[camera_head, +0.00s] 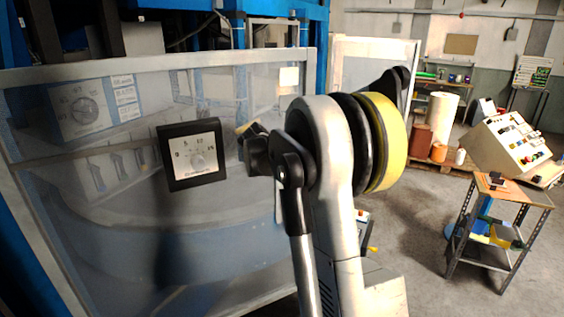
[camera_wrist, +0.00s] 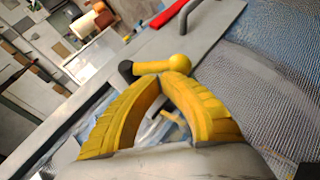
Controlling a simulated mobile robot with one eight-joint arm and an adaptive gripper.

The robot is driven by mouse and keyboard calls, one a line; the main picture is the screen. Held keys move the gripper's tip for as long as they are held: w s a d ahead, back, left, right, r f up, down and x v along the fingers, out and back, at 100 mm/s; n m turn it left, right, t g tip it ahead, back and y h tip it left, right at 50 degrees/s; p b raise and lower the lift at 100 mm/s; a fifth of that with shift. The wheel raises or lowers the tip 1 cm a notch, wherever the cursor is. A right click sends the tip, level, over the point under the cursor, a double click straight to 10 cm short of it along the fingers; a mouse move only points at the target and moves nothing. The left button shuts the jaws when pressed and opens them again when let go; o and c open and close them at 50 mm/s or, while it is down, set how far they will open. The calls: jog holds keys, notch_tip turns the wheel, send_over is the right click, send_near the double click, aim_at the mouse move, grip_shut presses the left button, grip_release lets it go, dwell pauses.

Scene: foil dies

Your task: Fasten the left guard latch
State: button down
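The latch (camera_wrist: 150,67) shows in the wrist view as a short yellow lever with a round yellow ball at its right end and a black pivot at its left end. It lies across the grey frame of the guard (camera_wrist: 105,85). My gripper (camera_wrist: 163,77) has two yellow ribbed fingers whose tips come together right at the lever, near the ball. The gripper looks shut; I cannot tell whether the tips touch or pinch the lever. In the head view, the left mesh guard (camera_head: 150,72) stands behind my arm, which hides the latch and fingertips.
A red strip (camera_wrist: 172,14) and a grey handle (camera_wrist: 196,14) are on the frame beyond the latch. In the head view, a black dial box (camera_head: 193,155) is at the left guard. A trolley (camera_head: 500,190) and control console (camera_head: 508,146) stand right, with open floor before them.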

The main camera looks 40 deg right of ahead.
jog(key=shift+f+n+h+b, duration=0.4)
jog(key=shift+f+h+b, duration=0.5)
jog(key=shift+b, duration=0.25)
jog(key=h+b, duration=0.1)
jog(key=f+n+h+b, duration=0.1)
jog(key=shift+d+b, duration=0.3)
jog(key=shift+s+d+f+b, duration=0.2)
jog(key=shift+d+f+b, duration=0.15)
jog(key=shift+d+b, duration=0.3)
jog(key=shift+d+f, duration=0.15)
jog(key=shift+f, duration=0.05)
